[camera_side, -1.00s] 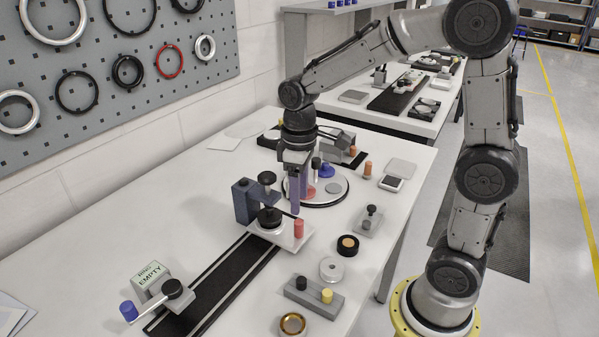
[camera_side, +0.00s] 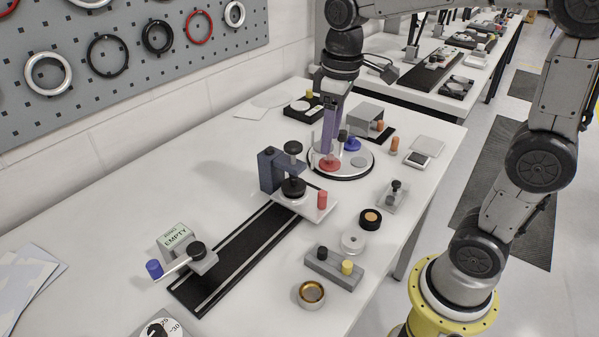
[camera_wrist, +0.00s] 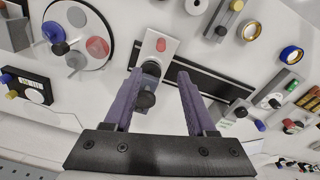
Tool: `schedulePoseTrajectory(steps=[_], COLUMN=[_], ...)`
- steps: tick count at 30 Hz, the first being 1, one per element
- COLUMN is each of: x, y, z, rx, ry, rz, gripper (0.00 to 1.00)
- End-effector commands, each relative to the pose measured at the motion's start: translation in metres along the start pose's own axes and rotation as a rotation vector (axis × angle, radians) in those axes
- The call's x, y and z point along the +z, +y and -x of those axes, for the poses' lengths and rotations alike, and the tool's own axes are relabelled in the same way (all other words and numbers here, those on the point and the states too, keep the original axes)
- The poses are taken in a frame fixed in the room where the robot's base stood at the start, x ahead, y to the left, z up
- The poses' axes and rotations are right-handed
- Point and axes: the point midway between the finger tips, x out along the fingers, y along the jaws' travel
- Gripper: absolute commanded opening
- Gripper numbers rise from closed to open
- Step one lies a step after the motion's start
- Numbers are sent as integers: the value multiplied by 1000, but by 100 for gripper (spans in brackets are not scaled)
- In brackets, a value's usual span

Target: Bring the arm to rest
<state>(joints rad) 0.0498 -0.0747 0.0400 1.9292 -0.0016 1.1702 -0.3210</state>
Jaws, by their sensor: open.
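My gripper (camera_side: 332,130) has purple fingers and hangs over the left part of the round turntable in the side view. In the wrist view my gripper (camera_wrist: 160,78) has its fingers spread apart, with nothing held between them. The mirror fixture's dark blue clamp block (camera_side: 268,170) stands at the far end of a black rail (camera_side: 245,255), with black knobs. I cannot tell the exact height of the fingertips.
The round turntable (camera_side: 354,174) carries red, blue and grey round pieces. A grey block with black and yellow pegs (camera_side: 333,270) and a brass ring (camera_side: 311,294) lie front right. The table's left is largely clear.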

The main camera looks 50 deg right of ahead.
Motion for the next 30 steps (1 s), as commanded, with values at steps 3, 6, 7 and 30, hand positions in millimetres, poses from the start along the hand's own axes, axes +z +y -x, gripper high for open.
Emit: schedulePoseTrajectory(steps=[3,6,7,30], x=[27,54,62,136], y=[-13,-24,-27,-54], z=[23,32,34,-2], rx=[26,46,50,51], ry=[85,160,181,414], rz=[3,-16,-25,-271], gripper=[57,57,57,57])
